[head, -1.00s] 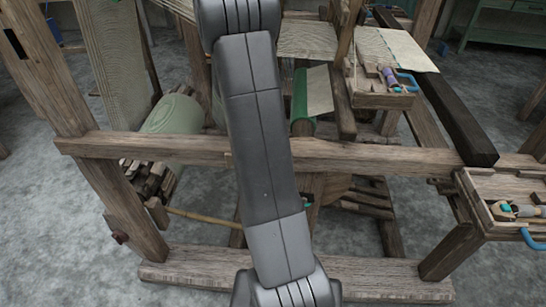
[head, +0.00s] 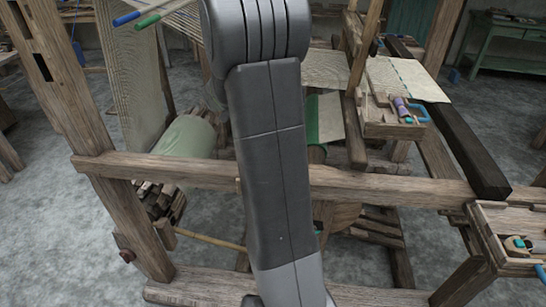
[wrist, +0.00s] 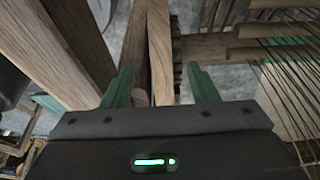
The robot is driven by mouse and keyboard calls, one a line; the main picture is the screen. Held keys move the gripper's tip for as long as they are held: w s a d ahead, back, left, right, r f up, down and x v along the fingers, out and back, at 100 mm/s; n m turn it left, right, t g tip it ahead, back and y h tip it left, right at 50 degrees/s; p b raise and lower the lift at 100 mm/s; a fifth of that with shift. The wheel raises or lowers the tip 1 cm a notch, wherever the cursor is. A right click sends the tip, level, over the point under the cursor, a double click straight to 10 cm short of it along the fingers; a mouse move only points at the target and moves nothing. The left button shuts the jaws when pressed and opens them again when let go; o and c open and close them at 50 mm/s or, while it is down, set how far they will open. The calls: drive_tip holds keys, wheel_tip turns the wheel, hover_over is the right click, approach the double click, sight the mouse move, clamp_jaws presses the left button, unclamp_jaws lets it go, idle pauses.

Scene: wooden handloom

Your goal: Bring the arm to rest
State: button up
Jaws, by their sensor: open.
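My gripper (wrist: 161,88) shows in the wrist view with its two green fingers spread apart and nothing between them. Beyond the fingers is a wooden post (wrist: 161,50) of the loom. In the head view my grey arm rises through the middle of the picture in front of the loom, and the gripper itself is outside the picture. The arm hides part of the loom's middle. The loom's front beam (head: 390,186) runs across behind the arm.
A green cloth roll (head: 186,137) lies left of the arm. A wooden tray with small tools (head: 393,122) and a second tray (head: 492,218) are at the right. Threads (wrist: 290,95) stretch along the wrist view's right side. Grey floor lies open at the lower left.

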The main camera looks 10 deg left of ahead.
idle(0.4)
drive_tip(key=b+x, duration=0.1)
drive_tip(key=x, duration=1.3)
drive_tip(key=shift+d, duration=0.1)
drive_tip(key=shift+d+r+p, duration=0.1)
drive_tip(key=shift+r+p, duration=0.25)
drive_tip(key=shift+p, duration=0.2)
drive_tip(key=shift+f, duration=0.1)
